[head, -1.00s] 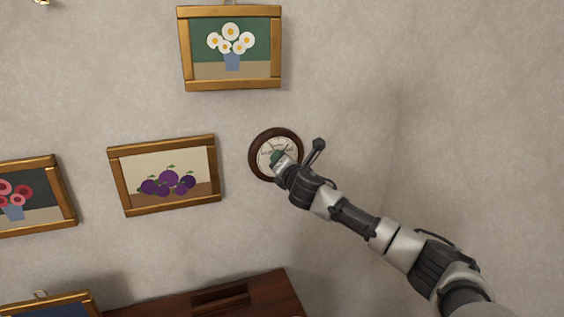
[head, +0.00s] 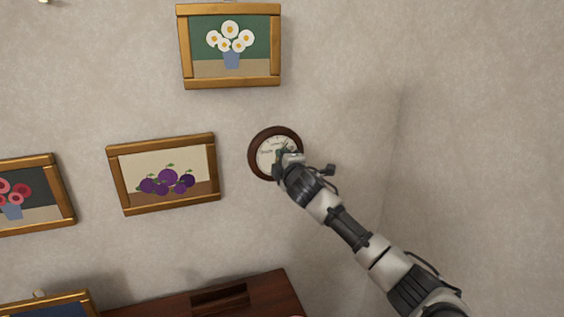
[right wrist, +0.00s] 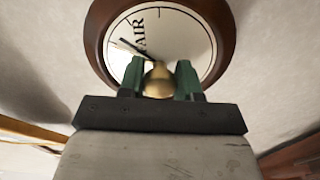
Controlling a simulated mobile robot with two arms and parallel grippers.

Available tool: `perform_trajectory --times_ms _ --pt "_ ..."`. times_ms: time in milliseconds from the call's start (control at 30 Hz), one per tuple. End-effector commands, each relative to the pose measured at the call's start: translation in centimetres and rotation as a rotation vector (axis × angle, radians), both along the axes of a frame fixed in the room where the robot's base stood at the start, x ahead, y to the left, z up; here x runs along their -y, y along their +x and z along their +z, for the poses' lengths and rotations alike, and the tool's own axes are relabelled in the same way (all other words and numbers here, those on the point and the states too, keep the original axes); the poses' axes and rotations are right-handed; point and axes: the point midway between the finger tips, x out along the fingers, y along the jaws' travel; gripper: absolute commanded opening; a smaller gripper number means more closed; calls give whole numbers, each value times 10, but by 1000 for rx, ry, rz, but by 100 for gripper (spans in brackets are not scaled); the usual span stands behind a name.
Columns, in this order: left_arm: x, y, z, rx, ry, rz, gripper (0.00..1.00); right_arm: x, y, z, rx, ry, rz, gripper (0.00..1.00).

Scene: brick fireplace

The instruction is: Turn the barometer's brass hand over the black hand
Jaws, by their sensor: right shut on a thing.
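The barometer (head: 254,163) hangs on the wall, a round dark wooden rim around a white dial. It fills the upper part of the right wrist view (right wrist: 222,28), with the word FAIR on its dial. The black hand (right wrist: 134,47) points to the upper left there. A brass knob (right wrist: 158,82) stands at the dial's middle, between the green fingertips of my right gripper (right wrist: 160,80), which is shut on it. In the head view my right gripper (head: 286,158) covers the dial's lower right. I cannot make out the brass hand clearly. My left gripper is not in view.
A fruit picture (head: 164,139) hangs left of the barometer and a daisy picture (head: 230,84) above it. A dark wooden furniture top (head: 265,292) lies below. The wall right of the barometer is bare up to the corner.

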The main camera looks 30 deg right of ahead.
Motion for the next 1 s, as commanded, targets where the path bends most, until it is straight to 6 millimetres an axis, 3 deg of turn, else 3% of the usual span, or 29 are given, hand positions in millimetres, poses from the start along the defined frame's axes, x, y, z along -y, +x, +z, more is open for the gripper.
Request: perform_trajectory --times_ms 400,1000 --pt "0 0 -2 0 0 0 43 0 0 -2 47 209 -1 10" --pt "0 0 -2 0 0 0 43 0 0 -3 56 245 -1 10"
